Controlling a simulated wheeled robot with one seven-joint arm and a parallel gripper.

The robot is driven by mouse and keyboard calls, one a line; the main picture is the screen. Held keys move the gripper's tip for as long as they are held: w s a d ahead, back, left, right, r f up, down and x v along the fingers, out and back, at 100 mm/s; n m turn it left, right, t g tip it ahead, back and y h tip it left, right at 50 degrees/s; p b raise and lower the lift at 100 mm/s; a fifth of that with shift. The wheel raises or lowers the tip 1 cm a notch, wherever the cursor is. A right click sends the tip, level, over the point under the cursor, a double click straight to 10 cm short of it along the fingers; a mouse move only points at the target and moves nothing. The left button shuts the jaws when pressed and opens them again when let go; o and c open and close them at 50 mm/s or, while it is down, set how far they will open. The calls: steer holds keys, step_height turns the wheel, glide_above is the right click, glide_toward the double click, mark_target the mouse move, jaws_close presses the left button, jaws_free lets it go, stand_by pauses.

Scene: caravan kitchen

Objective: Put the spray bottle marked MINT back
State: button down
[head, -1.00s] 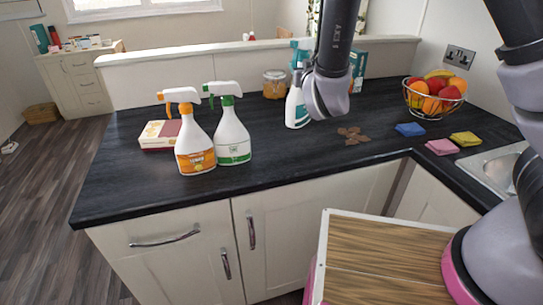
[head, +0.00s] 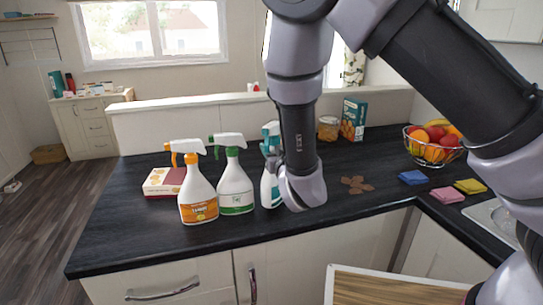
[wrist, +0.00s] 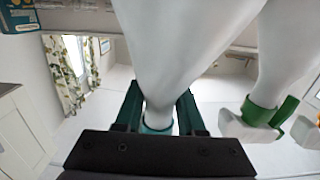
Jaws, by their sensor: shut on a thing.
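A white spray bottle with a teal trigger head (head: 268,188) is partly hidden behind my arm in the head view; its label is not readable. My gripper (wrist: 158,112) is shut on this bottle at its teal collar, and its white body fills the middle of the wrist view (wrist: 185,45). The bottle is upright, just right of a white bottle with a green collar (head: 235,185). A white bottle with an orange trigger (head: 197,195) stands left of that one. I cannot tell whether the held bottle touches the counter.
The dark counter (head: 130,225) carries a red-and-white box (head: 160,182), a jar (head: 328,128), a teal box (head: 353,118), brown pieces (head: 355,184), coloured cloths (head: 447,195) and a fruit basket (head: 433,147). The green-collared bottle is close on the held bottle's left.

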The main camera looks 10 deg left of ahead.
steer(key=shift+f, duration=0.95)
steer(key=c, duration=0.5)
jaws_free()
steer(key=shift+f, duration=0.15)
